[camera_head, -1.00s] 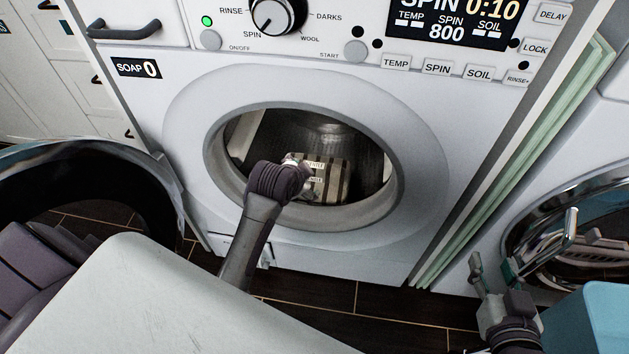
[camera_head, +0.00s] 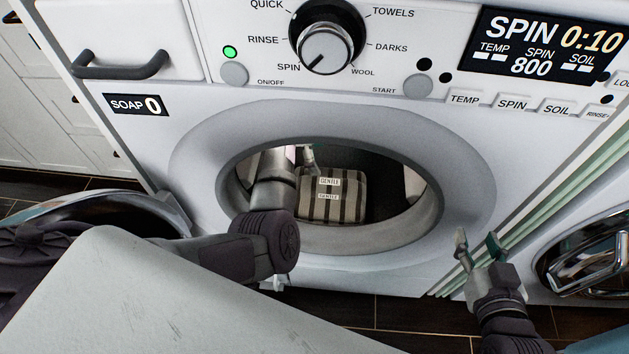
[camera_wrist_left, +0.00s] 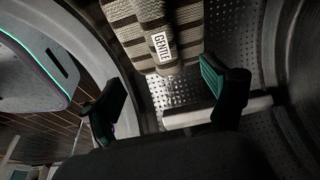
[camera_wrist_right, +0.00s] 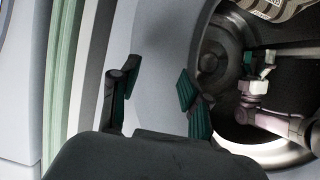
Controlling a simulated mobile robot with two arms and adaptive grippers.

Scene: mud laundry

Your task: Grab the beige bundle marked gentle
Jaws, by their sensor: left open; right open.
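The beige bundle (camera_head: 331,194) has dark stripes and white labels reading GENTLE. It lies inside the washer drum, behind the round door opening. My left arm reaches through the opening, and my left gripper (camera_head: 306,158) is inside the drum at the bundle's upper left, partly hidden by its own wrist. In the left wrist view the open left fingers (camera_wrist_left: 165,95) are apart and empty, with the bundle (camera_wrist_left: 190,35) ahead of them, not between them. My right gripper (camera_head: 479,245) is open and empty outside the washer, right of the opening; the right wrist view shows its spread fingers (camera_wrist_right: 155,90).
The washer's thick round rim (camera_head: 432,215) surrounds the opening and limits room around my left arm. The open washer door (camera_head: 110,215) stands at the left. A second machine's chrome door (camera_head: 590,255) is at the right. Pale green panels (camera_head: 530,205) stand between the machines.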

